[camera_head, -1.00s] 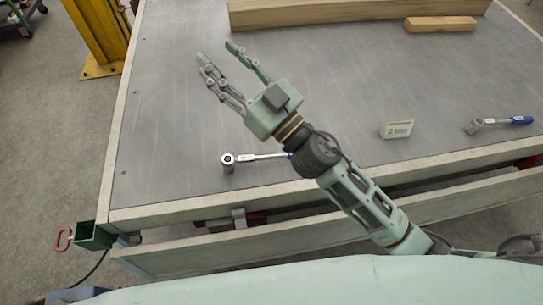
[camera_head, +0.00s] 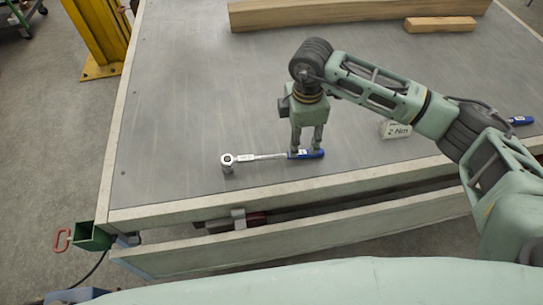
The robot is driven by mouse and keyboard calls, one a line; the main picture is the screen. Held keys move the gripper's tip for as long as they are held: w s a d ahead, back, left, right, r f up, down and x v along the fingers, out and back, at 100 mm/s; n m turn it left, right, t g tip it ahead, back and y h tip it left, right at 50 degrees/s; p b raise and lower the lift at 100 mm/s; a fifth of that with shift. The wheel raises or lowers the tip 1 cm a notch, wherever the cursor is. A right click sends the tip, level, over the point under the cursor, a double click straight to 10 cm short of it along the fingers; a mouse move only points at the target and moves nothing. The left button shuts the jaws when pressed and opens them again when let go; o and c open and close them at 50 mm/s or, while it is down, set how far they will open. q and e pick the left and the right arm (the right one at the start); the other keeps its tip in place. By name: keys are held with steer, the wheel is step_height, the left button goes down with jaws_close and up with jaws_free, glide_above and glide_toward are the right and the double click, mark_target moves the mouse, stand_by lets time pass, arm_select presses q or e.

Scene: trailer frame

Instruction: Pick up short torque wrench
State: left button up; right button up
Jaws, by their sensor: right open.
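A torque wrench (camera_head: 262,157) with a silver ratchet head at its left end and a blue handle at its right end lies on the grey table top (camera_head: 190,100) near the front edge. My right gripper (camera_head: 305,150) points down with its fingertips at the blue handle. It is open, and I cannot tell whether the fingers touch the handle. Another wrench lies farther right; only its blue handle end (camera_head: 522,121) shows, and my right arm hides the rest. My left gripper is not in view.
A long wooden beam (camera_head: 330,14) and a short wooden block (camera_head: 441,24) lie at the back. The table's left part is clear.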

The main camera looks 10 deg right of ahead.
mark_target(274, 157)
steer(key=f, duration=0.5)
steer(key=f+p, duration=0.1)
steer(key=f, duration=0.1)
steer(key=shift+w+a+f, duration=0.15)
steer(key=shift+w+a, duration=0.05)
steer(key=shift+w, duration=0.15)
steer(key=shift+c, duration=0.3)
jaws_close()
